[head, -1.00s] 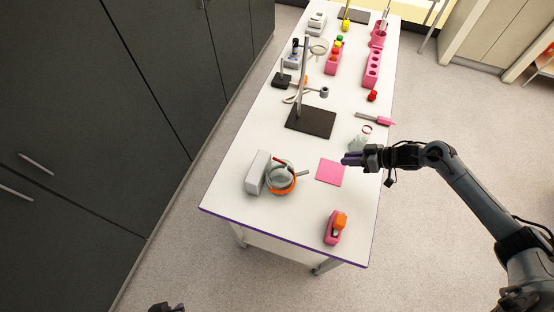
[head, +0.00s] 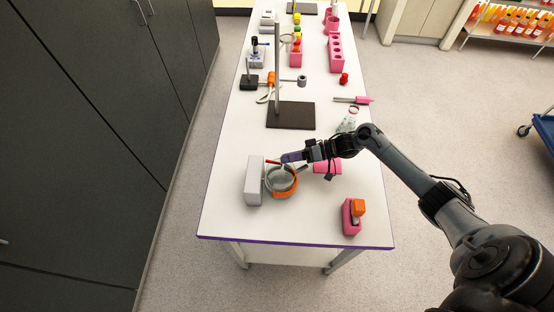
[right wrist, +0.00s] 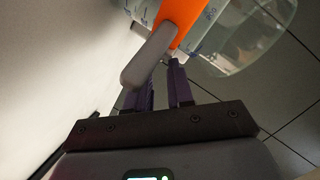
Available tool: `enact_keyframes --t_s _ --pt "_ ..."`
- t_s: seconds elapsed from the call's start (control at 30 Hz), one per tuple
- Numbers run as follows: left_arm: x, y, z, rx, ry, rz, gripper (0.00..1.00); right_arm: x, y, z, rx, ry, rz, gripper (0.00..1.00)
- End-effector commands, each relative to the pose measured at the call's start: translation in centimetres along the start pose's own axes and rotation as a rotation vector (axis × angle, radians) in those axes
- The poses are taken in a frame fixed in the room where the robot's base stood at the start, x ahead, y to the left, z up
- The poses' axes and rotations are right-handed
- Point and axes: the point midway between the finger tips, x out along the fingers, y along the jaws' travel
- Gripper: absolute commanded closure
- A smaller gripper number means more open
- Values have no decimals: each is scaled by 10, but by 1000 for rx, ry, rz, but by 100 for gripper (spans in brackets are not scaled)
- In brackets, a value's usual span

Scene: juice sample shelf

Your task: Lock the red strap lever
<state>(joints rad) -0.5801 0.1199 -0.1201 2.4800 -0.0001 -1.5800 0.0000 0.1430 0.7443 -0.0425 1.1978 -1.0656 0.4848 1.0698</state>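A round glass-like vessel (head: 280,178) stands on the table with an orange strap (head: 284,194) around its lower part. A thin red lever (head: 272,161) shows at its top rim. My right gripper (head: 287,157) is over the vessel's far rim, close to the lever; contact cannot be told. In the right wrist view its two purple fingers (right wrist: 160,86) are apart with nothing visible between them. A grey bar (right wrist: 148,58) and an orange strip (right wrist: 181,18) lie just beyond the fingertips, against the clear vessel (right wrist: 240,40). My left gripper is out of view.
A grey box (head: 254,181) stands close left of the vessel. A pink and orange dispenser (head: 352,216) is at the near right. A dark stand base (head: 291,115) is farther back.

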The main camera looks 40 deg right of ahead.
Motion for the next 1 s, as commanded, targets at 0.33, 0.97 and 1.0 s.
enact_keyframes --t_s 0.33,0.97,1.0 --pt "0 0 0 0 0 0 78 38 0 0 -1 0 1 78" --pt "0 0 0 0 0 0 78 42 0 0 -1 -1 1 100" --pt "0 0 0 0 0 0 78 42 0 0 -2 -1 1 100"
